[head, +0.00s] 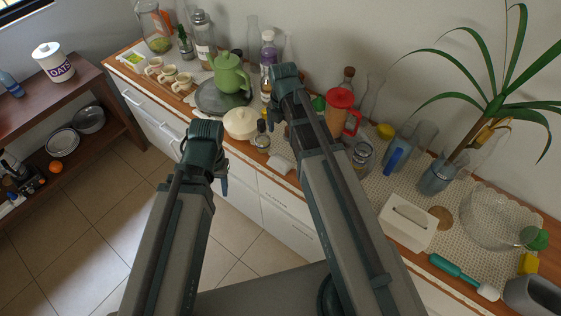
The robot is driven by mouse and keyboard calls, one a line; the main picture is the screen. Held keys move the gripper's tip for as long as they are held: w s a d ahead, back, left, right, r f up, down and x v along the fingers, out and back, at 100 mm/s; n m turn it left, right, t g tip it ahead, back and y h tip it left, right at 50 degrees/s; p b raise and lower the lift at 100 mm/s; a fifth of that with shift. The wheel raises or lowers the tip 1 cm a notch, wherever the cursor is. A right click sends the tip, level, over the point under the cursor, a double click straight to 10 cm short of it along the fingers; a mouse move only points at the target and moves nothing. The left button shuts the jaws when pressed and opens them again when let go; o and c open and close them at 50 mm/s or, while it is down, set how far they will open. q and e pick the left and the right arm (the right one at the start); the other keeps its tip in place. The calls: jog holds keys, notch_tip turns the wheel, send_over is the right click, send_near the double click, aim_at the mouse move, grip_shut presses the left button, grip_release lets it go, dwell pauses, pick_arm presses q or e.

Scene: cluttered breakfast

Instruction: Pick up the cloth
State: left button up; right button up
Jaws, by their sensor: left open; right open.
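A small white, folded-looking piece (281,165) lies at the counter's front edge, between my two arms. It may be the cloth; it is too small to be sure. My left gripper (224,184) is open, mostly hidden behind its own arm, in front of the drawers and left of the white piece. My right gripper (274,113) is open, partly hidden by its wrist, above the counter and farther back than the white piece. Neither gripper appears to hold anything.
The counter is crowded: a green teapot (229,72), a cream lidded bowl (240,124), a small bottle (262,137), a red pitcher (338,108) and a glass jar (362,158). A white box (407,222) stands on a lace mat (385,186) at right. The tiled floor is clear.

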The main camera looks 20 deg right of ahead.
aim_at(281, 157)
notch_tip(281, 157, down, 9)
jog(key=b, duration=0.8)
jog(key=shift+r, duration=0.15)
jog(key=shift+a, duration=0.1)
jog(key=f+b, duration=0.1)
jog(key=b, duration=0.1)
jog(key=f+b, duration=0.1)
jog(key=f, duration=0.1)
jog(key=f+b, duration=0.2)
jog(key=shift+s+a+f+b, duration=0.1)
jog(key=shift+s+a+b, duration=0.05)
jog(key=shift+a+b, duration=0.2)
jog(key=shift+c, duration=0.3)
jog(key=c, duration=1.2)
jog(key=shift+r, duration=0.2)
jog(key=shift+c, duration=0.2)
